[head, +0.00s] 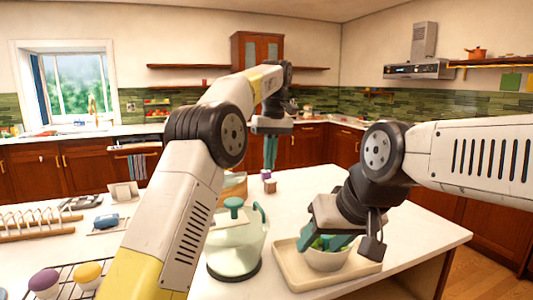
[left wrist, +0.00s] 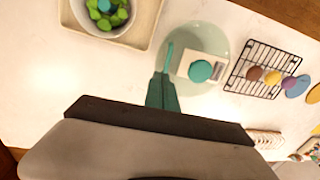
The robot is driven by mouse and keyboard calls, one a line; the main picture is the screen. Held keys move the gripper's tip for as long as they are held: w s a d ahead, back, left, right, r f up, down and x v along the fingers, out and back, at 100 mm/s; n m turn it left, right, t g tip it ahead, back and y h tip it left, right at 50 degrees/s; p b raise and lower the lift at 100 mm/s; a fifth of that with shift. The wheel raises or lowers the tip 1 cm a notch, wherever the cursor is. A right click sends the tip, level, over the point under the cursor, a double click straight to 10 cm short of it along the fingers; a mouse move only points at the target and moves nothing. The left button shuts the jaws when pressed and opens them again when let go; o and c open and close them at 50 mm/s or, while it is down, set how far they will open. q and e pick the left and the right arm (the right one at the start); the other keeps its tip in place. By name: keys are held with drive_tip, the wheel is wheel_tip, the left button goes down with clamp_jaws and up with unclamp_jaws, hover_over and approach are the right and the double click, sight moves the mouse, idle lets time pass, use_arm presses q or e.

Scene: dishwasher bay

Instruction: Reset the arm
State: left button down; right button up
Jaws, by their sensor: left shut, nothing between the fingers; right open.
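My left gripper (head: 270,165) is raised over the far part of the white counter, its teal fingers together, pointing down and empty. Its shut fingers also show in the left wrist view (left wrist: 162,92). My right gripper (head: 325,243) is low over a white bowl (head: 328,262), with its teal fingers apart. Green pieces lie in the bowl; the gripper partly hides them, and I cannot tell whether the fingers touch them. The bowl stands on a beige tray (head: 362,278); it also shows in the left wrist view (left wrist: 128,28) with green pieces inside.
A pale green kettle-like vessel (head: 235,250) with a teal knob stands between my arms. A wire rack (head: 66,277) with cupcakes is at front left, a wooden dish rack (head: 35,224) behind it. Small purple and brown items (head: 269,186) stand below my left gripper. The counter's right end is clear.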

use_arm(q)
drive_tip(key=s+a+r+m+t+h, duration=0.1)
drive_tip(key=s+a+r, duration=0.1)
drive_tip(key=a+r, duration=0.5)
drive_tip(key=s+a+m+t+h, duration=0.1)
drive_tip(key=s+a+t, duration=0.1)
drive_tip(key=s+a, duration=0.7)
drive_tip(key=s+a+f+m+t, duration=0.1)
drive_tip(key=s+a+f, duration=0.1)
drive_tip(key=s+f, duration=0.4)
drive_tip(key=s+a+f+t+h, duration=0.1)
drive_tip(key=s+a+f+t, duration=0.1)
drive_tip(key=s+f, duration=0.5)
drive_tip(key=s+a, duration=0.1)
drive_tip(key=s, duration=0.5)
drive_tip(key=shift+a+f+m+t, duration=0.25)
drive_tip(key=shift+f+m+t, duration=0.05)
drive_tip(key=shift+m, duration=0.1)
